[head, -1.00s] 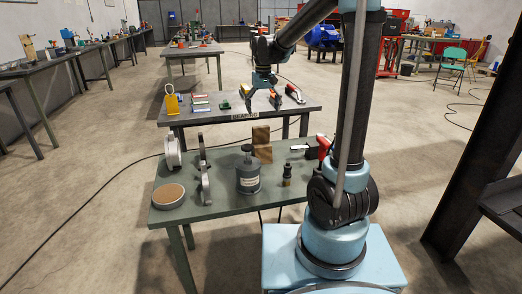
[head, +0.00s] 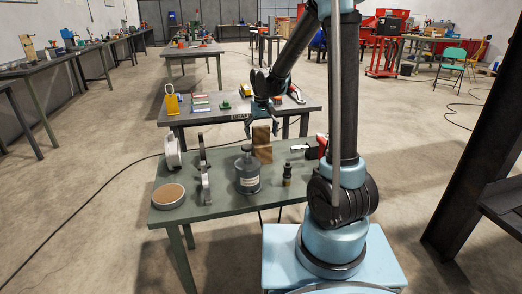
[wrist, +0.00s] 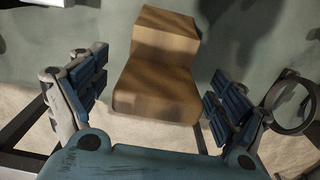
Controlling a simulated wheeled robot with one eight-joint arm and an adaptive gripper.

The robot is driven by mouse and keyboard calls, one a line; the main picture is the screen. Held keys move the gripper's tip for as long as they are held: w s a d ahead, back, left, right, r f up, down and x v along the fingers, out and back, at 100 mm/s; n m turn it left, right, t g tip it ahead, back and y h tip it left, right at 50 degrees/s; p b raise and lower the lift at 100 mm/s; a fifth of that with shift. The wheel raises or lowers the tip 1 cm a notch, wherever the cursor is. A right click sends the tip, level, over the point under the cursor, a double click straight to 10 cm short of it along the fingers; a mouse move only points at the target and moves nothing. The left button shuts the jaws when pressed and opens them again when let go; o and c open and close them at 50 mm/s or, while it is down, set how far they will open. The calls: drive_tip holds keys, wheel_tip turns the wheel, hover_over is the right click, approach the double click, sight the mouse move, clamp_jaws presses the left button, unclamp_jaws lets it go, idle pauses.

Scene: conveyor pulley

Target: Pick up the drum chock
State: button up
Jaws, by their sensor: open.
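The drum chock looks to be the brown wooden block (head: 262,146) with a stepped, slightly hollowed shape. It stands at the far edge of the near green table (head: 222,206). In the wrist view the block (wrist: 158,75) lies between my two fingers, with space showing on both sides. My gripper (head: 262,124) hangs just above the block with its fingers pointing down. In the wrist view my gripper (wrist: 152,90) is open and empty, and the finger pads are apart from the block. The upper part of the block is partly hidden by my gripper in the head view.
A grey canister (head: 248,174) stands close in front of the block, and a small dark bottle (head: 287,174) is to its right. Grey upright brackets (head: 204,182) and a round disc (head: 168,196) fill the table's left. The second table (head: 190,119) stands just behind.

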drive_tip(key=shift+f, duration=1.2)
drive_tip(key=c, duration=1.8)
wheel_tip(320, 180, up, 28)
drive_tip(key=shift+r, duration=0.1)
